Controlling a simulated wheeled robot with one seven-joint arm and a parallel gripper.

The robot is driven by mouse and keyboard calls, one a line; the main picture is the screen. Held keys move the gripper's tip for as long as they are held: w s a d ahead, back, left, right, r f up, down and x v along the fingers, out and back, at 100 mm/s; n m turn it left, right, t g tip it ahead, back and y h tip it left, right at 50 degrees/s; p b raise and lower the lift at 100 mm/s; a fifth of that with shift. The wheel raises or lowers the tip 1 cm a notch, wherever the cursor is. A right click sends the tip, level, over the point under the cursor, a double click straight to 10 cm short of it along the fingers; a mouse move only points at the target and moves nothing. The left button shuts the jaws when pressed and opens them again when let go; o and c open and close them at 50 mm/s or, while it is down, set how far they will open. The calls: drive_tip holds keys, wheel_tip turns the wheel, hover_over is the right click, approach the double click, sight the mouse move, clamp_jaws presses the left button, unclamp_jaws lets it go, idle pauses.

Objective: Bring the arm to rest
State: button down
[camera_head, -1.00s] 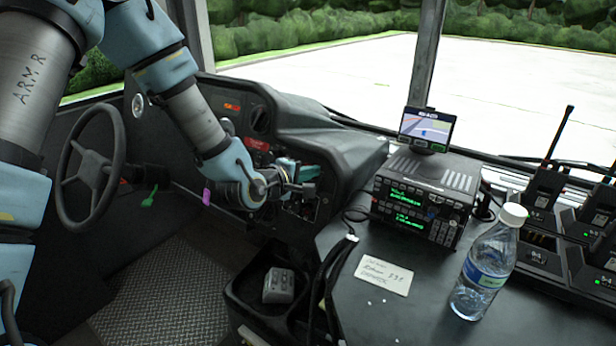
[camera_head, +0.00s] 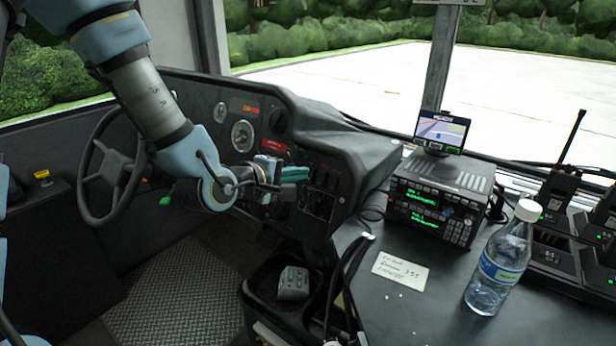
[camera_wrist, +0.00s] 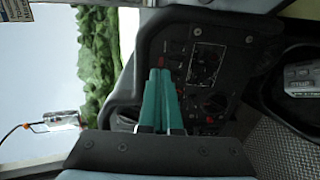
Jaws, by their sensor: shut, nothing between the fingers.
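My gripper (camera_head: 297,174) is in front of the bus dashboard in the head view, pointing right toward the dark switch panel. In the wrist view its two teal fingers (camera_wrist: 160,72) lie together with nothing between them. The dashboard panel (camera_wrist: 207,68) lies beyond the fingertips in that view. I cannot tell the exact gap between fingertips and panel, but no contact shows. My arm reaches in from the upper left, bent at the elbow, and hides part of the dashboard and the steering wheel's right side.
The steering wheel (camera_head: 84,178) stands left of my arm. Right of the dash, a desk (camera_head: 420,318) bears a radio unit (camera_head: 432,200) with a small screen (camera_head: 442,130), a paper note (camera_head: 400,270), a water bottle (camera_head: 500,262) and handheld radios (camera_head: 556,194). A bin (camera_head: 262,300) holds a grey block (camera_head: 293,283).

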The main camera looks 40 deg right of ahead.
drive_tip(key=shift+s+a+r, duration=0.1)
drive_tip(key=shift+a+r, duration=0.1)
drive_tip(key=shift+a, duration=0.2)
drive_tip(key=w+a+f+m+t+y, duration=0.15)
drive_tip(key=w+a+y, duration=0.35)
drive_tip(key=a, duration=0.5)
drive_tip(key=w+a+f+m+t+y, duration=0.1)
drive_tip(key=w+a+f+y, duration=0.15)
drive_tip(key=w+a, duration=0.6)
drive_tip(key=s+a+r+g+y, duration=0.2)
drive_tip(key=s+a+y, duration=0.1)
drive_tip(key=a, duration=0.9)
drive_tip(key=s+a+r+m+g+y+p, duration=0.1)
drive_tip(key=s+a+r+g+y, duration=0.1)
drive_tip(key=a, duration=0.9)
drive_tip(key=s+y, duration=0.1)
drive_tip(key=s, duration=0.1)
drive_tip(key=shift+s+a+p, duration=0.3)
drive_tip(key=shift+s+a, duration=0.05)
drive_tip(key=shift+a, duration=0.05)
